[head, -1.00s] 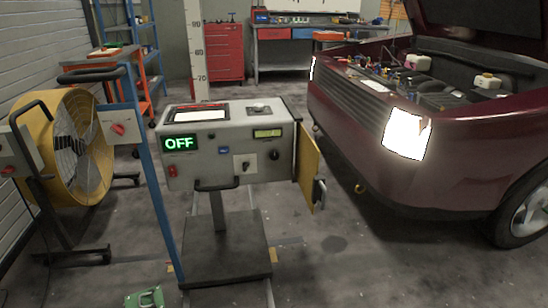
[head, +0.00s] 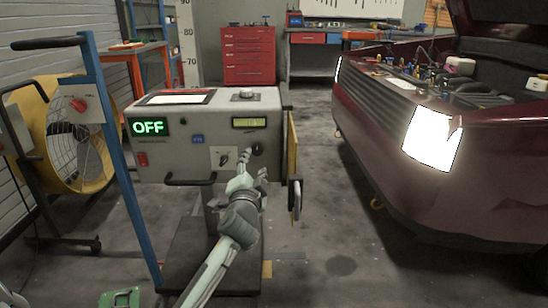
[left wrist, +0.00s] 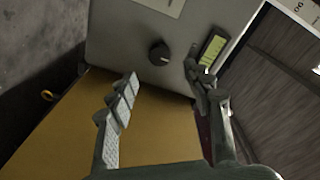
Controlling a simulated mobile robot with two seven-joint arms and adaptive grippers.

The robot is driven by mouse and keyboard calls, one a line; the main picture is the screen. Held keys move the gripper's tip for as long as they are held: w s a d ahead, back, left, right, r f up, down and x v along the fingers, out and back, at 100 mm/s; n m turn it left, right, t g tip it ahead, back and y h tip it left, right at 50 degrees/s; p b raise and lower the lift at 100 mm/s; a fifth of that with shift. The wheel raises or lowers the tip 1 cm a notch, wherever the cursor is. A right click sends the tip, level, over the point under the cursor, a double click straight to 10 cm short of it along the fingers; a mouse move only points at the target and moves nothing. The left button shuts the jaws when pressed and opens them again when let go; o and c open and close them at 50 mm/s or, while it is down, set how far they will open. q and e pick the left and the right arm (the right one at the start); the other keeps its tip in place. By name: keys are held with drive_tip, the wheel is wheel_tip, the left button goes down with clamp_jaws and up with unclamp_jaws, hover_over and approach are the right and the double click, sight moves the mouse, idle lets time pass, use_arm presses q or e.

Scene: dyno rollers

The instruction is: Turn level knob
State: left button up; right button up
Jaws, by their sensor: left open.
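The machine box (head: 180,150) is grey, with a green "OFF" display (head: 148,127) on its front. A round black knob (head: 257,148) sits on the right of that front, below a small yellow-green display (head: 249,123). In the left wrist view the knob (left wrist: 159,54) lies just beyond and between my fingertips, with the display (left wrist: 213,49) at its right. My left gripper (head: 246,161) is open and empty in front of the panel, close to the knob; contact does not show. A second dark switch (head: 223,158) on a pale plate is left of my fingers. My right gripper is out of view.
A yellow door (head: 292,142) stands open at the box's right edge and shows below my fingers in the left wrist view (left wrist: 155,135). A dark handle (head: 190,181) is on the box front. A red car (head: 400,150) stands right, a yellow fan (head: 75,140) left.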

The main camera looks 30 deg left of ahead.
sight(257, 152)
use_arm(q)
drive_tip(key=x, duration=0.7)
drive_tip(key=shift+a, duration=0.1)
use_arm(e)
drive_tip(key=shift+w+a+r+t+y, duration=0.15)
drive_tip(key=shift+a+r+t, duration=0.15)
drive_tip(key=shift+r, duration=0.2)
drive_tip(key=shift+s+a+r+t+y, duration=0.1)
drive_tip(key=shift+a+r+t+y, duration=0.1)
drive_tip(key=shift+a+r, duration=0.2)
use_arm(q)
drive_tip(key=shift+c, duration=0.4)
